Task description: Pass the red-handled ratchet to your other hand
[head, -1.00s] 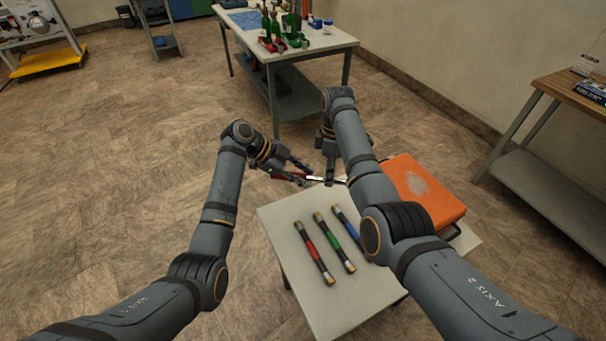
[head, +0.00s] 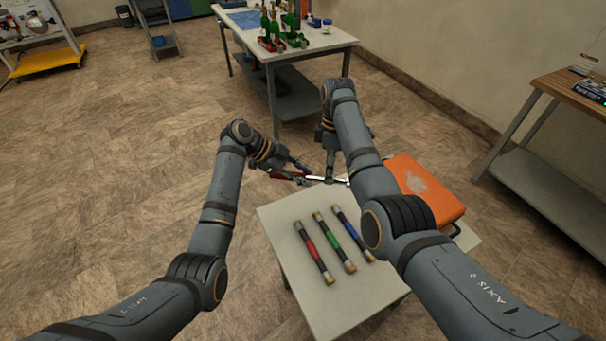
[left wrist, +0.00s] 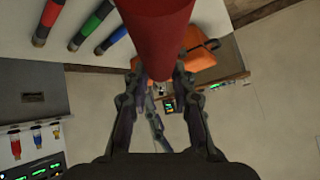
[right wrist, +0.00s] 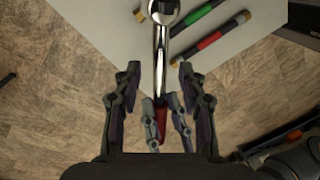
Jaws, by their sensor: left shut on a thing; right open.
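The ratchet has a red handle (left wrist: 157,35) and a bright metal shaft and head (right wrist: 160,45). My left gripper (head: 292,172) is shut on the red handle and holds the ratchet beyond the far edge of the small table. In the right wrist view the left gripper's fingers (right wrist: 166,122) show around the handle. My right gripper (right wrist: 159,72) is open, with its fingers on either side of the metal shaft and visible gaps between. In the head view the right arm hides part of the ratchet's right end.
The small white table (head: 290,265) holds red (head: 313,252), green (head: 334,242) and blue (head: 354,234) banded rods. An orange case (head: 425,190) stands at its right. A bench (head: 310,45) with bottles stands behind, and a wooden-topped shelf (head: 570,95) at the right.

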